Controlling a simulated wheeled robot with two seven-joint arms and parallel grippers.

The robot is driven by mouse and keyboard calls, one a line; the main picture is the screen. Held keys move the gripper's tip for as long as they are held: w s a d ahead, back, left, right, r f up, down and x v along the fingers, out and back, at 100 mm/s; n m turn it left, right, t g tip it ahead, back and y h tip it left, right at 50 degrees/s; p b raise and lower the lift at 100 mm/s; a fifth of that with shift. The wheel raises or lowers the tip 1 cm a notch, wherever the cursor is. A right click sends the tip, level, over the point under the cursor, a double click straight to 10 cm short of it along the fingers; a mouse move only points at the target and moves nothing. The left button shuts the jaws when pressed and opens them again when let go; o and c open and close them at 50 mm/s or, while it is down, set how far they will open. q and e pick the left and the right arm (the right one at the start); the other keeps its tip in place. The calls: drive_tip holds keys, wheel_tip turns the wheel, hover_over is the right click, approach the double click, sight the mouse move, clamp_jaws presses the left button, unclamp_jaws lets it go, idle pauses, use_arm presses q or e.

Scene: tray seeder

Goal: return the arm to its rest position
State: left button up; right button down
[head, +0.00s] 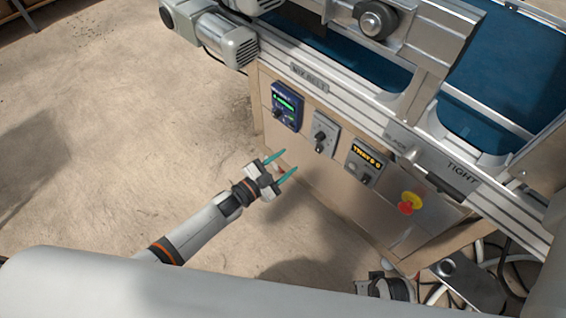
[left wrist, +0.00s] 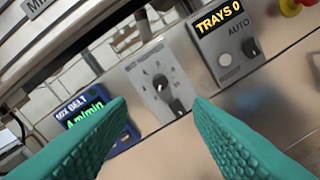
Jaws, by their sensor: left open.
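My left gripper (head: 281,168) has teal fingers and is open and empty, with its arm coming in from the lower left. It is in front of the machine's control panel, below the grey selector box (head: 323,136). In the left wrist view the two teal fingers (left wrist: 155,130) are spread apart with nothing between them. Beyond them are the grey selector box (left wrist: 160,80), the blue mix belt controller (left wrist: 95,120) and the trays counter (left wrist: 228,42), which reads "TRAYS 0".
The tray seeder's front carries the blue controller (head: 286,105), the trays counter (head: 364,163) and a red and yellow stop button (head: 410,202). A blue belt (head: 350,62) runs above. A motor (head: 226,40) juts out at the upper left. Bare floor (head: 110,130) lies to the left.

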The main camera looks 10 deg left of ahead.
idle(0.3)
use_arm(q)
drive_tip(key=s+a+f+n+g+y, duration=0.4)
drive_tip(key=s+a+f+n+y, duration=0.1)
drive_tip(key=s+f, duration=0.25)
drive_tip(key=s+a+f+n+g+y, duration=0.3)
drive_tip(key=s+a+f+n+y, duration=0.25)
drive_tip(key=s, duration=0.35)
drive_tip(key=s+a+f+g+p, duration=0.1)
drive_tip(key=s+g+p, duration=0.1)
drive_tip(key=s+p, duration=0.3)
drive_tip(key=s+a+f+n+g+p, duration=0.1)
drive_tip(key=s+p, duration=0.5)
drive_tip(key=s, duration=0.7)
drive_tip(key=s+a+f+g+p, duration=0.2)
drive_tip(key=s+p, duration=0.4)
drive_tip(key=s, duration=0.3)
drive_tip(key=shift+s+a+f+g+y, duration=0.4)
drive_tip(key=shift+a+f, duration=0.2)
drive_tip(key=shift+f, duration=0.1)
use_arm(e)
drive_tip(key=s+d+f, duration=0.1)
drive_tip(key=s, duration=0.8)
drive_tip(key=s+d+f+g, duration=0.1)
drive_tip(key=s+d+f, duration=0.1)
drive_tip(key=s, duration=0.7)
drive_tip(key=shift+f+g, duration=0.25)
drive_tip(key=shift+g, duration=0.05)
